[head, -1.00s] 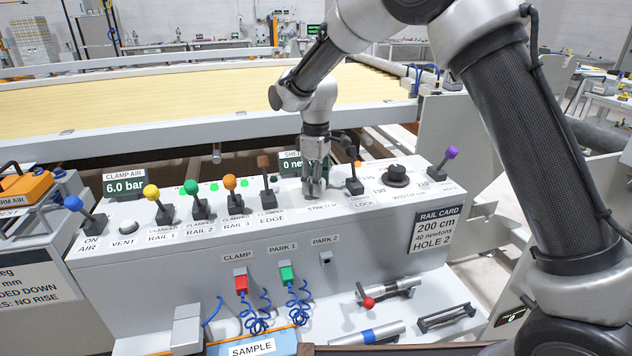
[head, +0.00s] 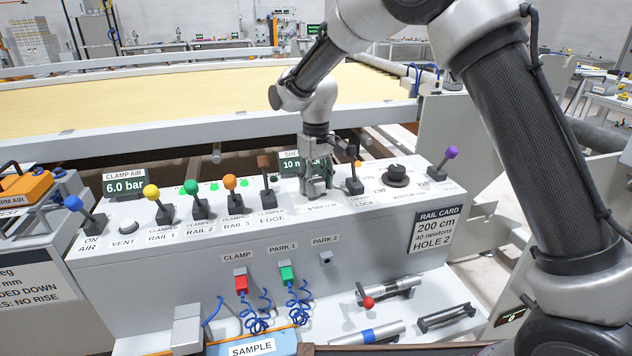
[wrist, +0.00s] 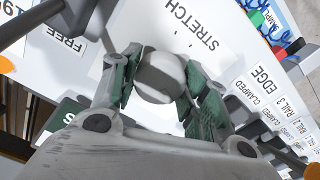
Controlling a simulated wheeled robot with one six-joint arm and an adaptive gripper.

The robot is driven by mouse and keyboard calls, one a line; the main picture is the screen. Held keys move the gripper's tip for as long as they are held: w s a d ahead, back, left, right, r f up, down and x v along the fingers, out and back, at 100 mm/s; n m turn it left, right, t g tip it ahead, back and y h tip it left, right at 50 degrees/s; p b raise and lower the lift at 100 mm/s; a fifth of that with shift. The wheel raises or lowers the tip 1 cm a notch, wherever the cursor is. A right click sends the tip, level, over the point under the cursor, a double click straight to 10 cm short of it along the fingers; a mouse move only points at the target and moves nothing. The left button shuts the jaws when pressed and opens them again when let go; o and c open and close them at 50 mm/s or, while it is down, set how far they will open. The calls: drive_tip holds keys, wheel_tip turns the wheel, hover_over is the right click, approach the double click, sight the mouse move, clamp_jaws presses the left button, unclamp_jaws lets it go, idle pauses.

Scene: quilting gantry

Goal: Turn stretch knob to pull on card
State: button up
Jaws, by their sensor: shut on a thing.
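My gripper (head: 316,188) points down onto the panel above the STRETCH label. In the wrist view, its green-padded fingers (wrist: 158,88) are shut on the pale round stretch knob (wrist: 160,75), one on each side. In the head view the fingers hide the knob. The display (head: 291,163) behind my gripper is partly covered and reads 10 with its unit cut off. The rail card (head: 436,231) on the panel's front reads 200 cm, 40 newtons, HOLE 2.
A black width knob (head: 396,176) and a purple-tipped lever (head: 446,162) are further right. The clamp air display (head: 125,184) reads 6.0 bar.

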sight(316, 180)
drive_tip(key=shift+m, duration=1)
drive_tip(key=o, duration=1)
drive_tip(key=shift+r, duration=0.15)
wheel_tip(316, 180, up, 12)
